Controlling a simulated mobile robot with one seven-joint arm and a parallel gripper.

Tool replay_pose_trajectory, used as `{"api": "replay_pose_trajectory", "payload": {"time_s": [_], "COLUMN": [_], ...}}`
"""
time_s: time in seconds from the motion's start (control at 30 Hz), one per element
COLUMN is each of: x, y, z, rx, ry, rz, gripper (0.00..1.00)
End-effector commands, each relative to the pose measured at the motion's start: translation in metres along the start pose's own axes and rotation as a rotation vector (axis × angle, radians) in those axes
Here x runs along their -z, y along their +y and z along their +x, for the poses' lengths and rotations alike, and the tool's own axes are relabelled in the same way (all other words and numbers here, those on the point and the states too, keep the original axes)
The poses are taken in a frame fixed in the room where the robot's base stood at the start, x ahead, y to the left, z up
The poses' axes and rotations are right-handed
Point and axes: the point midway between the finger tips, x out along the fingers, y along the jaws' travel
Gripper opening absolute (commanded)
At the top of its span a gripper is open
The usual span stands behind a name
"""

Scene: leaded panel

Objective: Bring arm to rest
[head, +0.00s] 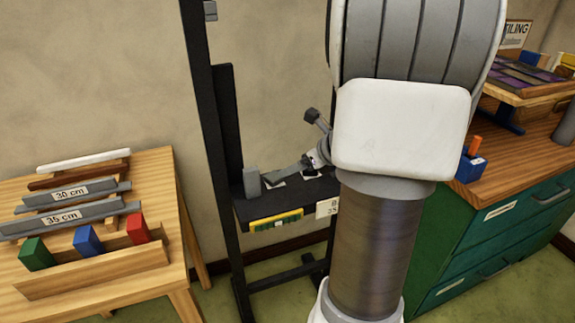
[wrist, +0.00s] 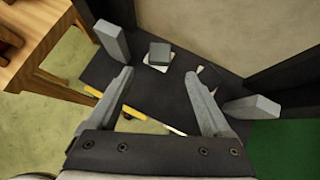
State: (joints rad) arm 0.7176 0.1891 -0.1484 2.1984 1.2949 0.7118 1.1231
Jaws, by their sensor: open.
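My gripper (wrist: 160,84) is open in the wrist view, its two grey fingers wide apart with nothing between them. It points down over the dark easel shelf (wrist: 97,70); its height above the shelf is hard to judge. The same shelf (head: 238,205) shows there to the left of my arm.
Upright grey blocks stand left (wrist: 112,42) and right (wrist: 250,107) of my fingers. A small dark block (wrist: 159,52) lies beyond them. A wooden table (head: 105,283) with grey bars and coloured blocks stands left. A green drawer cabinet (head: 500,235) stands close right of my arm.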

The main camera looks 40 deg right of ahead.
Motion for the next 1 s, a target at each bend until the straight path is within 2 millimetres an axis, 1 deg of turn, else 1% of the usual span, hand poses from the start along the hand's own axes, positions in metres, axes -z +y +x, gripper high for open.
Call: {"api": "replay_pose_trajectory", "payload": {"time_s": [0.03, 0.17, 0.77, 0.87, 0.97, 1.0], "x": [-0.001, 0.000, -0.001, -0.009, -0.025, -0.034], "y": [0.000, 0.000, 0.001, 0.006, 0.016, 0.022], "z": [-0.007, -0.013, -0.014, -0.018, -0.028, -0.034], "rx": [0.001, 0.000, -0.001, -0.004, -0.009, -0.013], "ry": [0.000, 0.000, 0.001, 0.005, 0.012, 0.015], "rz": [0.000, 0.001, -0.011, -0.093, -0.276, -0.380], "gripper": [0.84, 0.84, 0.84, 0.84, 0.84, 0.84]}}
